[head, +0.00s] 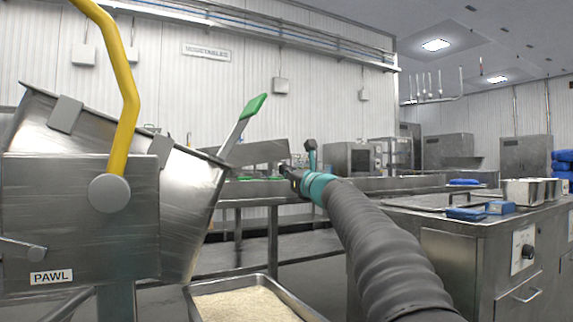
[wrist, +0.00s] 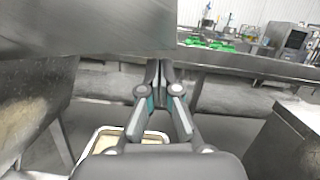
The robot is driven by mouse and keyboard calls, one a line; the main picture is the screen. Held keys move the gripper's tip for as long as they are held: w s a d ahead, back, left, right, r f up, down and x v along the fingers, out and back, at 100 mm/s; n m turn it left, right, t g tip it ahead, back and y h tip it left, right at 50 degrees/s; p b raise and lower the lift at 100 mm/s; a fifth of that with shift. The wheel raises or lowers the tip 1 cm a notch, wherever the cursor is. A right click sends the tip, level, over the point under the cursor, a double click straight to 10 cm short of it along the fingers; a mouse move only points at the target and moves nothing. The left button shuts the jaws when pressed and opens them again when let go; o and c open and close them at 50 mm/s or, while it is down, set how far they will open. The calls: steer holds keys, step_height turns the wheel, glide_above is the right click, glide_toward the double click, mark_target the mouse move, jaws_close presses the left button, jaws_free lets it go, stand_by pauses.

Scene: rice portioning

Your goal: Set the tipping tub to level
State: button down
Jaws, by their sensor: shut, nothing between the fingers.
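The steel tipping tub (head: 190,205) is at the left of the head view, tilted with its open side down to the right. A thick yellow handle (head: 127,100) rises from a round hub on its side bracket. The bracket carries a PAWL label (head: 52,277), with a small lever (head: 20,246) above it. A green-tipped lever (head: 242,128) sticks up at the tub's right. My gripper (head: 287,172) is right of the tub and apart from the yellow handle. In the wrist view its fingers (wrist: 158,72) are together and hold nothing; a large grey metal surface fills the upper left.
A tray of rice (head: 247,302) lies below the tub's lip and shows in the wrist view (wrist: 93,143). A steel counter (head: 480,222) with blue items (head: 466,213) stands at the right. A long bench (head: 385,184) runs behind my gripper.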

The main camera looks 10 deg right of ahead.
steer(key=shift+a+r, duration=0.1)
steer(key=shift+r, duration=0.4)
